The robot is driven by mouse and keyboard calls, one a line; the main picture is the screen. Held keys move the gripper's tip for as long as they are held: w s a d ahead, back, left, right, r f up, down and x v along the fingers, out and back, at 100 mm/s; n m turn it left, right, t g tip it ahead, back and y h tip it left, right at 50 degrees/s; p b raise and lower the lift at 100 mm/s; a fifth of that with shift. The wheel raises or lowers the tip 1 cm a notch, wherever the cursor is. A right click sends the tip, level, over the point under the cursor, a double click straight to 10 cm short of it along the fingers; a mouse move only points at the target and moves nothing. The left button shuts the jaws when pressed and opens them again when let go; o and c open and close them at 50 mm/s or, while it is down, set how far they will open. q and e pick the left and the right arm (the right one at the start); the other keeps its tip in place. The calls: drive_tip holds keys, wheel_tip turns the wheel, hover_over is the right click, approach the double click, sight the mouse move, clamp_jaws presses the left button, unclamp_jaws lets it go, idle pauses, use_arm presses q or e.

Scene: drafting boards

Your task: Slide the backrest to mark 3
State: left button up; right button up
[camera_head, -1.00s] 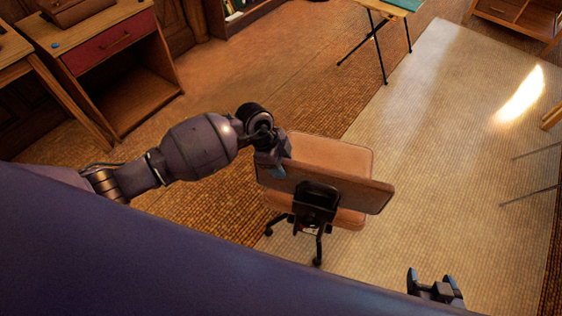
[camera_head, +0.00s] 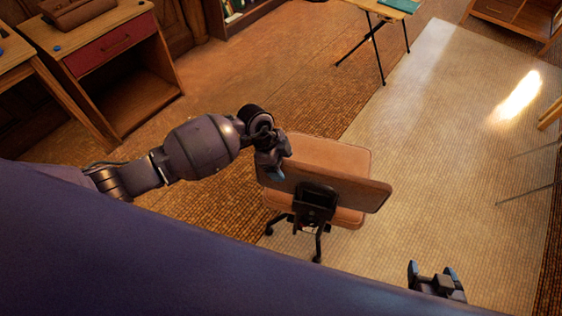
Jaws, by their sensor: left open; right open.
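An office chair with a tan seat (camera_head: 325,156) stands in the middle of the head view, its back towards me. Its backrest (camera_head: 345,189) is a wide tan panel with a black bracket (camera_head: 315,202) on its rear face. No numbered marks can be read on the bracket. My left gripper (camera_head: 275,172) is open at the backrest's left end; whether it touches the panel I cannot tell. My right gripper (camera_head: 433,274) is open and empty at the bottom right, apart from the chair.
A wooden desk with a red drawer (camera_head: 108,50) stands at the upper left. A small folding table (camera_head: 385,10) stands at the top. A pale rug (camera_head: 440,130) lies to the right, with clear floor around the chair.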

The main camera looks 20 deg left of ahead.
use_arm(q)
drive_tip(key=p+v, duration=0.1)
drive_tip(key=v, duration=0.9)
drive_tip(key=shift+a+r, duration=0.2)
drive_tip(key=shift+r, duration=0.15)
